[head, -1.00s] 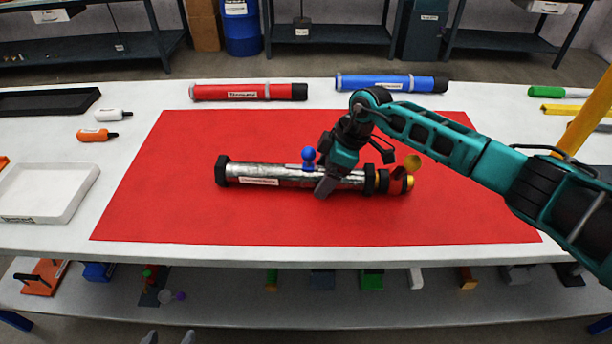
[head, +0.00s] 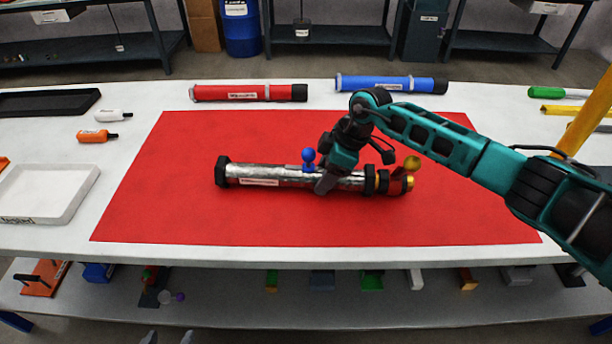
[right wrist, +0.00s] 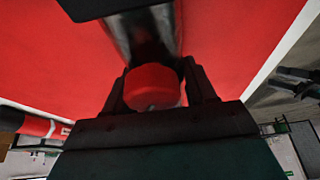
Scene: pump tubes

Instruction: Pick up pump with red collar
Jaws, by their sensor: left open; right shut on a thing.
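A silver pump (head: 260,174) lies on its side on the red mat (head: 200,222), with a black end at the left. A blue knob (head: 309,156) stands on top, and a red collar (head: 397,184) with yellow parts is at its right end. My right gripper (head: 325,186) reaches down over the middle of the pump. In the right wrist view its fingers are shut on a round red part (right wrist: 152,86) at the pump. That part is hidden in the head view. My left gripper (head: 169,339) shows only two grey fingertips at the bottom edge, apart and empty.
A red tube (head: 230,93) and a blue tube (head: 382,83) lie behind the mat. A white tray (head: 40,210), a black tray (head: 45,100) and two small bottles are at the left. A yellow post (head: 590,115) stands at the right. The mat's left part is clear.

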